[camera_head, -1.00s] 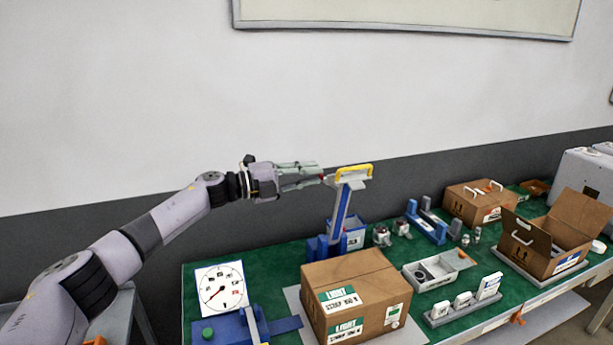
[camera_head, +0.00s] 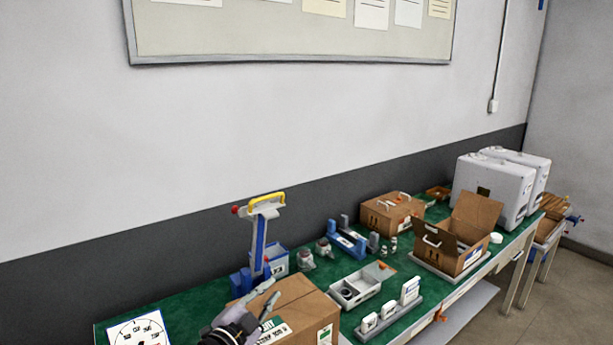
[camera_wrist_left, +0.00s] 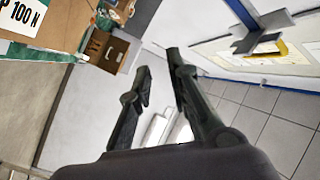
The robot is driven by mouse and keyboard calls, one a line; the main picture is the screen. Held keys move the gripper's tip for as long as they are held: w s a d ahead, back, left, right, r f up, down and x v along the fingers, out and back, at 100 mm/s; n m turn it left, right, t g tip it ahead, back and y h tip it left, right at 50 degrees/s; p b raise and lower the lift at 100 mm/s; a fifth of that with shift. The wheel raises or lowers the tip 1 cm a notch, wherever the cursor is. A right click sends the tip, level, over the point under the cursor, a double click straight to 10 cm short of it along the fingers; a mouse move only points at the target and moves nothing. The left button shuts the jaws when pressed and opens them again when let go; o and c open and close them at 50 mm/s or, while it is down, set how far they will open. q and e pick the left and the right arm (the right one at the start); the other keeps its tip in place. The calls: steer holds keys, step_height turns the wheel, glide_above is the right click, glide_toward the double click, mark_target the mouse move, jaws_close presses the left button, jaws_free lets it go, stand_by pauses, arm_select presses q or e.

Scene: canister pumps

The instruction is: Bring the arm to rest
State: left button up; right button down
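My left gripper (camera_head: 259,304) shows at the bottom of the head view, in front of the closed cardboard box (camera_head: 296,293) on the green-topped bench. Its two fingers are apart. In the left wrist view the gripper (camera_wrist_left: 160,75) is open, with nothing between its fingertips. Most of the left arm lies below the head picture's edge. My right gripper shows in neither view.
A blue stand with a yellow handle (camera_head: 265,203) rises behind the box. A grey tray (camera_head: 355,289), an open carton (camera_head: 461,235), another carton (camera_head: 391,213) and white cases (camera_head: 492,190) stand to the right. A dial card (camera_head: 139,331) lies at the left.

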arm_select(q)
steer(key=s+a+f+n+g+y, duration=0.3)
steer(key=s+f+n, duration=0.2)
steer(key=s+f, duration=0.3)
steer(key=s+a+f+n+g+y, duration=0.35)
steer(key=s+f, duration=0.25)
steer(key=s, duration=0.5)
steer(key=s+a+f+n+g, duration=0.2)
steer(key=s+g, duration=0.1)
steer(key=s, duration=0.8)
steer(key=s+a+f+n+g, duration=0.2)
steer(key=s+a+g, duration=0.1)
steer(key=s, duration=0.8)
step_height(320, 180, down, 27)
steer(key=g+b, duration=0.2)
steer(key=s+a+f+y+b, duration=0.1)
steer(key=s+a+f+b, duration=0.1)
steer(key=s+f, duration=1.5)
step_height(320, 180, down, 2)
steer(key=shift+s+a+f+g, duration=0.2)
steer(key=shift+s+f+g, duration=0.05)
steer(key=shift+s+g, duration=0.15)
